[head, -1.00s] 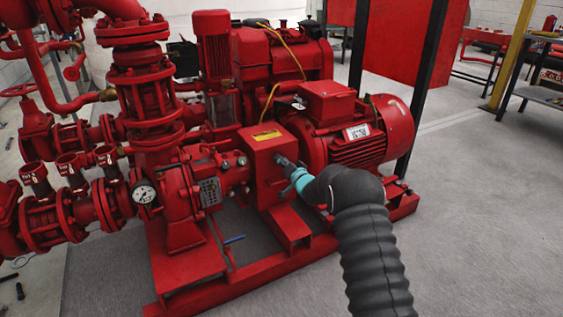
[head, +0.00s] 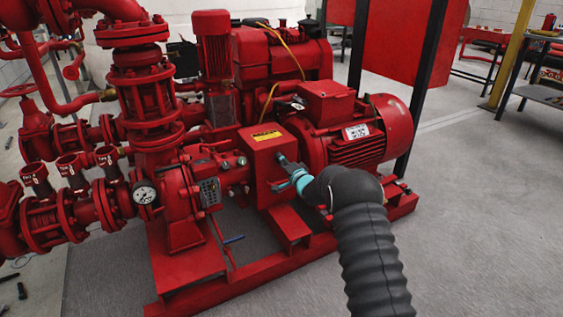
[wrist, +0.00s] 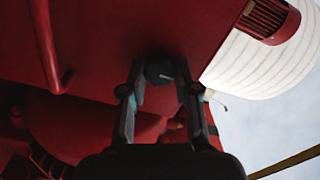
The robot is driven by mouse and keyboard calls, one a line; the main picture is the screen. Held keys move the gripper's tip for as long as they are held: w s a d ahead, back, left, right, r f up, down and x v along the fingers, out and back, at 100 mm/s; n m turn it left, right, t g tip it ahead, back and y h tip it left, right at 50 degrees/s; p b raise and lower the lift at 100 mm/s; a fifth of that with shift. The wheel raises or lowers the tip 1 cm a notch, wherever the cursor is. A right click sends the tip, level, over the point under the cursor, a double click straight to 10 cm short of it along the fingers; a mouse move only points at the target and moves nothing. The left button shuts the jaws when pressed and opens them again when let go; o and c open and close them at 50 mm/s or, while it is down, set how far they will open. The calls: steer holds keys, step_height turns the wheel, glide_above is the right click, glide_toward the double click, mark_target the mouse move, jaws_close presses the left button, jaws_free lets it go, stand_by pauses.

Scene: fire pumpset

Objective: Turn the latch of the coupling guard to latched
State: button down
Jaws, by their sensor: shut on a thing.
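The coupling guard (head: 262,165) is a red box with a yellow label on top, between the pump and the motor. My gripper (head: 284,162) reaches its front face from the right in the head view. In the wrist view my gripper (wrist: 160,84) has its two fingers on either side of a dark round latch knob (wrist: 159,72) with a small pale mark, set on the red guard face. The fingers are shut on this latch. In the head view the latch is mostly hidden by the gripper, and its turned position cannot be read there.
The red motor (head: 358,135) stands right of the guard, close to my arm. A pump with a round gauge (head: 144,194) stands to the left. A red base frame (head: 250,270) runs below.

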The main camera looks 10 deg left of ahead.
steer(key=c, duration=0.8)
jaws_free()
steer(key=shift+c, duration=0.2)
steer(key=v, duration=1.2)
